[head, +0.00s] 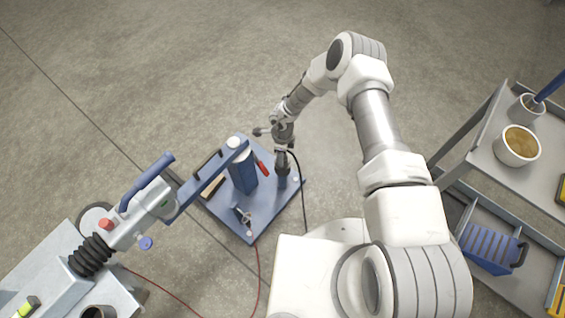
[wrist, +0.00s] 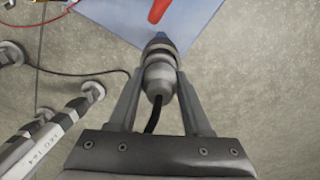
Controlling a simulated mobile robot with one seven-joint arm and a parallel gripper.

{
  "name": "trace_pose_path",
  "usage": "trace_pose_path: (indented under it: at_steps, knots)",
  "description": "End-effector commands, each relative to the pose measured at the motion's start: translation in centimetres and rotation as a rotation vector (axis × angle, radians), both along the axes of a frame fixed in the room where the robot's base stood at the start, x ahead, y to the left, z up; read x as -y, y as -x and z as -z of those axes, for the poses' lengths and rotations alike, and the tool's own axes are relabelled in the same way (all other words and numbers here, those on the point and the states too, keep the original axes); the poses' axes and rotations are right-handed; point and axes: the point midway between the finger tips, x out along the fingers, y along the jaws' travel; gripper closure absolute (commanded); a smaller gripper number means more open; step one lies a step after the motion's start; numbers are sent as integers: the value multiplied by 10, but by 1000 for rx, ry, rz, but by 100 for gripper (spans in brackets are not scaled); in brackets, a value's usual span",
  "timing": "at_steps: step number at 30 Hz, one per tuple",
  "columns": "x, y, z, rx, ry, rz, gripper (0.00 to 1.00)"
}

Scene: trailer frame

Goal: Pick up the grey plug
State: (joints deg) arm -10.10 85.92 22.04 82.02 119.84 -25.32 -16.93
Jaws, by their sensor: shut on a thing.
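The grey plug (wrist: 160,75) is a rounded grey body with a darker front end and a black cable leaving its rear. In the wrist view it sits between the two fingers of my gripper (wrist: 160,82), which is shut on it. In the head view my gripper (head: 282,150) is over the right part of a blue plate (head: 262,215). The plug is small and dark there, partly hidden by the gripper. I cannot tell whether its front end touches anything on the plate.
A blue post (head: 242,172) and a red-handled tool (head: 262,168) are left of my gripper. A trailer coupling with a blue handle (head: 147,182) reaches over the plate from the left. A grey shelf cart (head: 490,160) with cups stands at the right. Open floor lies behind.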

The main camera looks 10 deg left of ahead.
Motion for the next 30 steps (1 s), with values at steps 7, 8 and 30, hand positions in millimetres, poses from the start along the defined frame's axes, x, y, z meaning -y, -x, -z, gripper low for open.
trace_pose_path:
  at_steps: [7, 8, 30]
  knots:
    - [0, 0, 0, 0, 0, 0, 100]
    - [0, 0, 0, 0, 0, 0, 100]
    - [-1, -1, -24, 1, -2, 0, 100]
